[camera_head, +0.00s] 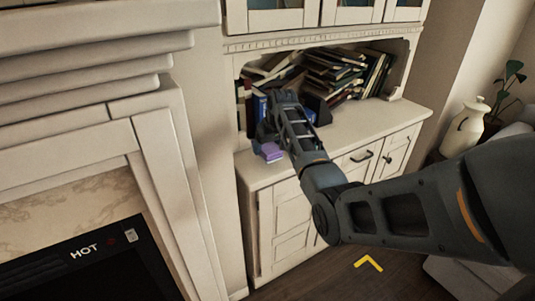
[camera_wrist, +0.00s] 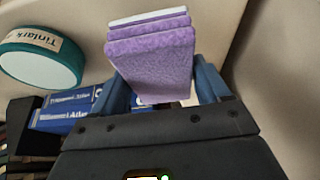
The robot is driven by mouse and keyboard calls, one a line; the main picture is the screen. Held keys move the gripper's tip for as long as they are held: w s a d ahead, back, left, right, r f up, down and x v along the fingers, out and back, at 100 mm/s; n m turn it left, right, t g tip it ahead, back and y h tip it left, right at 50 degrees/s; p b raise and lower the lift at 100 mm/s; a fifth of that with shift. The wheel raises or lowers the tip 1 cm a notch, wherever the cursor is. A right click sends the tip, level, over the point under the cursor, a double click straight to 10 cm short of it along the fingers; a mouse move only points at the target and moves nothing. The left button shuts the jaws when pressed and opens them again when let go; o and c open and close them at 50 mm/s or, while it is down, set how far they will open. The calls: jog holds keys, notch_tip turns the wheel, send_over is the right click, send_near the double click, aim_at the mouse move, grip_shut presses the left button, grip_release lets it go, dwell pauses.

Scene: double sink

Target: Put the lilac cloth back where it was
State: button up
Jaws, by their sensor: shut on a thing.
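The lilac cloth (camera_head: 271,152) is a small folded block at the left front of the white cabinet top (camera_head: 362,137). In the wrist view the lilac cloth (camera_wrist: 150,68) fills the middle, with a paler layer along its top edge. My gripper (camera_wrist: 161,88) is shut on it, with one finger on each side. In the head view my gripper (camera_head: 266,140) is partly hidden by my own arm. I cannot tell whether the cloth touches the cabinet top.
Stacked and leaning books (camera_head: 337,75) fill the niche behind. The wrist view shows a teal round tin (camera_wrist: 42,58) marked "Tinlark" and blue books (camera_wrist: 67,110) close by at left. A fireplace surround (camera_head: 165,150) stands left of the cabinet. The cabinet top's right part is clear.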

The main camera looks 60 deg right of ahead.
jog(key=shift+f, duration=1.9)
jog(key=o, duration=0.9)
jog(key=v, duration=1.2)
jog(key=shift+a, duration=0.1)
